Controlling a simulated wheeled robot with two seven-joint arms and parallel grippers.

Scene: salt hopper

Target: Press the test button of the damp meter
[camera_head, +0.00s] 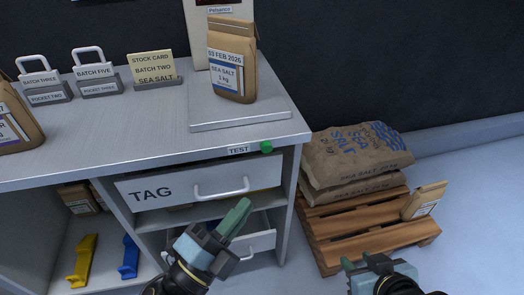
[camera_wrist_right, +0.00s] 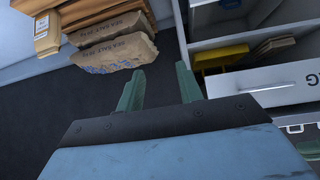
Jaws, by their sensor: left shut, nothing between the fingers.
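A green button (camera_head: 266,147) sits at the front edge of the bench, at its right end, beside a label reading TEST (camera_head: 238,150). A flat grey plate (camera_head: 270,115) lies on the bench behind it and carries a brown sea salt bag (camera_head: 232,65) dated 03 FEB 2026. My left gripper (camera_head: 238,215) is shut and empty, below and a little left of the button, apart from it, in front of the drawers. My right gripper (camera_head: 363,262) is low, in front of the pallet; in the right wrist view its fingers (camera_wrist_right: 158,88) are apart with nothing between them.
A drawer marked TAG (camera_head: 165,195) with a white handle is under the bench. Salt sacks (camera_head: 350,160) lie on a wooden pallet (camera_head: 375,240) at right, with a small bag (camera_head: 424,201). Tags and a stock card (camera_head: 153,68) stand on the bench. A yellow scoop-like item (camera_head: 82,260) is lower left.

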